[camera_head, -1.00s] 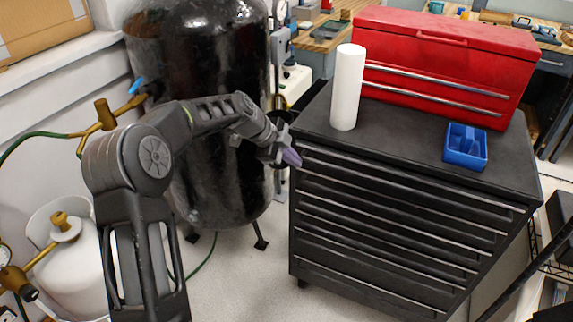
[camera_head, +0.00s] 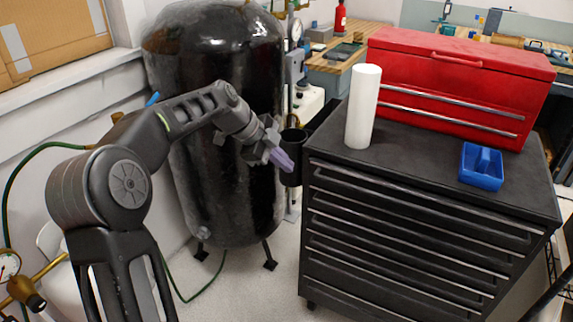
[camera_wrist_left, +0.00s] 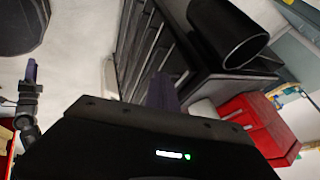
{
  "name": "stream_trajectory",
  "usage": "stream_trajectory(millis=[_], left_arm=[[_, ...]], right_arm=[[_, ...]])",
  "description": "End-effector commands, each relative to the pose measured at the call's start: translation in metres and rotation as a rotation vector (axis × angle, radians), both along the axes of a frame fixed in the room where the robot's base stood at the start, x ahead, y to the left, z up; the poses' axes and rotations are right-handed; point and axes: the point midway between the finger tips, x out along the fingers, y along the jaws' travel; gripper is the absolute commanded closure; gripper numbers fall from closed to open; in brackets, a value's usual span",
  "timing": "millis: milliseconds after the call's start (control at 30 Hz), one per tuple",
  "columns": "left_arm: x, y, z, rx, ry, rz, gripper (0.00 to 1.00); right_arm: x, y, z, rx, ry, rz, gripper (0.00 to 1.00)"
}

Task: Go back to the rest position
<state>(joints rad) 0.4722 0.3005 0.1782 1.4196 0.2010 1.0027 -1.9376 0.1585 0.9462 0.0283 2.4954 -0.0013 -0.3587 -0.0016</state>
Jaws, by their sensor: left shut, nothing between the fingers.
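My left gripper (camera_head: 281,160) has its purple fingers shut and empty. In the head view it hangs in front of the black tank, left of the black drawer cabinet's top left corner and overlapping a black cup-like holder (camera_head: 291,172) in the picture. In the left wrist view its purple fingers (camera_wrist_left: 161,92) show together at the centre. A dark arm end with a purple tip (camera_wrist_left: 31,72) at the left of that view looks like my right gripper; its jaw state is unclear. In the head view the right gripper does not show.
The black cabinet (camera_head: 400,230) carries a white cylinder (camera_head: 363,105), a red toolbox (camera_head: 450,85) and a blue divided tray (camera_head: 481,166). The black tank (camera_head: 215,120) stands behind my left arm. A gauge with brass fittings (camera_head: 20,288) is at lower left. Floor shows between tank and cabinet.

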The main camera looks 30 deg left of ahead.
Motion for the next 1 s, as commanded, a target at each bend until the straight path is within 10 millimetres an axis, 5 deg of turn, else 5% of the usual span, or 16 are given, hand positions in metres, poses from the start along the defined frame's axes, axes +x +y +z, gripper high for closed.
stream_trajectory(millis=[367, 533, 633, 800, 1000], left_arm=[[0.0, 0.0, 0.0, -0.014, 0.012, 0.025, 1.0], [0.017, 0.011, 0.002, -0.083, 0.019, 0.234, 1.0], [0.028, 0.018, -0.014, -0.168, 0.041, 0.46, 1.0], [0.028, -0.006, -0.116, -0.39, 0.183, 0.913, 1.0], [-0.033, -0.089, -0.245, -0.586, 0.401, 1.288, 1.0]], right_arm=[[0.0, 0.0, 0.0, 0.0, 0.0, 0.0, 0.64], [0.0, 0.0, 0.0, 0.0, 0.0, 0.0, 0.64], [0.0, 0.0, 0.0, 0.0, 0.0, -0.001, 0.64], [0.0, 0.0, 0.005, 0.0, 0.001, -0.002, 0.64], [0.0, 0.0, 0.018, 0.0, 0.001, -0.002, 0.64]])
